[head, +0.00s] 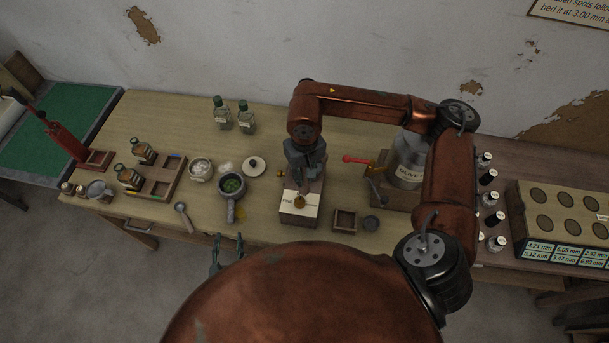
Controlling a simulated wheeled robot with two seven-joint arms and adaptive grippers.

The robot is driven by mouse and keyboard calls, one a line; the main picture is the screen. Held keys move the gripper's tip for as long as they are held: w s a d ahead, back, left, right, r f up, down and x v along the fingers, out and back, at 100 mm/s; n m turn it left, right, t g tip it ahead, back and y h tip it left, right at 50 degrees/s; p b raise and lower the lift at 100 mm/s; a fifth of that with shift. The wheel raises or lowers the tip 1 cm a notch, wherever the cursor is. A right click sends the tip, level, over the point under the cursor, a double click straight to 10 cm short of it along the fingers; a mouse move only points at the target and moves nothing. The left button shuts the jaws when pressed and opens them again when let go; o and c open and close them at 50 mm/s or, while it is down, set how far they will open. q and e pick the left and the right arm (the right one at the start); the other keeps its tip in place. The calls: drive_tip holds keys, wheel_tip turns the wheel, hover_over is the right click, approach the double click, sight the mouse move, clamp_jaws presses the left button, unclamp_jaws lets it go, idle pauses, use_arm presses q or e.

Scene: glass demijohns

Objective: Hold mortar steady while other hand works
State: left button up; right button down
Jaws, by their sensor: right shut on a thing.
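The dark grey mortar (232,184) stands on the table left of centre, with green matter inside. A grey handle-like part (231,212) extends from it toward the front edge; I cannot tell whether it is a pestle. My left gripper (226,256) is low at the table's front edge, below the mortar and apart from it. Its fingers look spread and empty, partly hidden by my body. My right gripper (302,183) points down over a pale-topped wooden box (290,216) marked "FINE". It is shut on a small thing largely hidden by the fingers. An amber spot (299,202) shows just below them.
A bowl (200,169), a lidded dish (253,166) and a spoon (184,216) lie around the mortar. Green-capped bottles (233,115) stand behind. A small wooden tray (345,220) and a large glass jar (407,160) are on the right.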

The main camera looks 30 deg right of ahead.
sight(230, 221)
use_arm(q)
drive_tip(key=x, duration=1.2)
drive_tip(key=shift+c, duration=0.6)
clamp_jaws()
use_arm(e)
drive_tip(key=shift+w+a, duration=0.1)
idle(0.5)
use_arm(q)
drive_tip(key=shift+a, duration=0.1)
use_arm(e)
drive_tip(key=w+a+f, duration=0.2)
drive_tip(key=w+a, duration=0.8)
drive_tip(key=w+a+f, duration=0.2)
drive_tip(key=w+a, duration=0.7)
drive_tip(key=a, duration=0.2)
wheel_tip(230, 221, down, 10)
drive_tip(key=shift+w+d, duration=0.15)
drive_tip(key=shift+w, duration=0.05)
